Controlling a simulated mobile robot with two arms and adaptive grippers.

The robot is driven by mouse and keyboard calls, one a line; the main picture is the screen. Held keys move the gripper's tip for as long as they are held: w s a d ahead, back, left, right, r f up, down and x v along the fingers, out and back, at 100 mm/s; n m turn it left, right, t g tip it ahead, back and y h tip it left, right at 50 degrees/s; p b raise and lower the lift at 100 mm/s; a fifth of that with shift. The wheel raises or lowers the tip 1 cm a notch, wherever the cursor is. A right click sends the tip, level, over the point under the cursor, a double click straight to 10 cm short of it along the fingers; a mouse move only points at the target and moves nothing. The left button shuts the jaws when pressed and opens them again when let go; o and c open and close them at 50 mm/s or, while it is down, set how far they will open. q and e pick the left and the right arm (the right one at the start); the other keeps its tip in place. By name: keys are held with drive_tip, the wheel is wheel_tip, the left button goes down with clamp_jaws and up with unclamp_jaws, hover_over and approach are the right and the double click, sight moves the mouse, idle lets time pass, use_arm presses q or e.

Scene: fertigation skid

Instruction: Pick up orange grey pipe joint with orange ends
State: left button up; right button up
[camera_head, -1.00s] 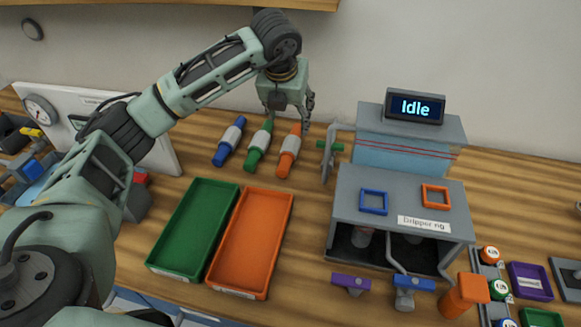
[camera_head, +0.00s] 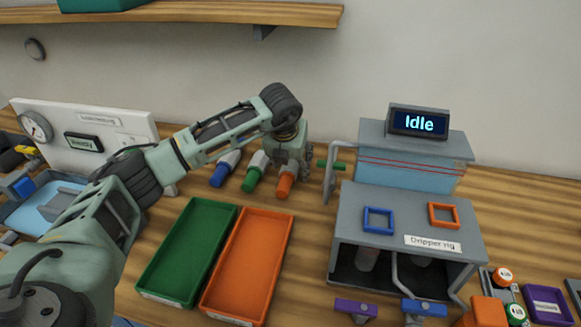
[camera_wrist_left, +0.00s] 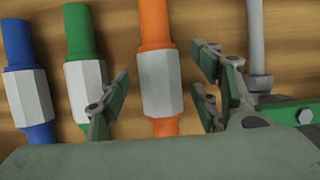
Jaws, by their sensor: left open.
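The pipe joint with orange ends and a grey middle (camera_wrist_left: 160,84) lies on the wooden table; in the head view its near orange end (camera_head: 285,185) shows, while my gripper hides its far part. My left gripper (camera_head: 297,160) is low over it. In the left wrist view my open left gripper (camera_wrist_left: 163,88) has its fingers on either side of the grey middle, with nothing held. I cannot tell whether the fingers touch it. My right gripper is not in view.
A green pipe joint (camera_wrist_left: 86,80) and a blue one (camera_wrist_left: 28,90) lie to the left. The dripper rig (camera_head: 350,205) with its grey pipe (camera_head: 330,180) stands close on the right. A green tray (camera_head: 160,285) and an orange tray (camera_head: 225,300), both empty, lie nearer.

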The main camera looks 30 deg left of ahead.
use_arm(q)
drive_tip(key=shift+c, duration=0.4)
drive_tip(key=c, duration=1.2)
drive_tip(key=shift+r, duration=0.1)
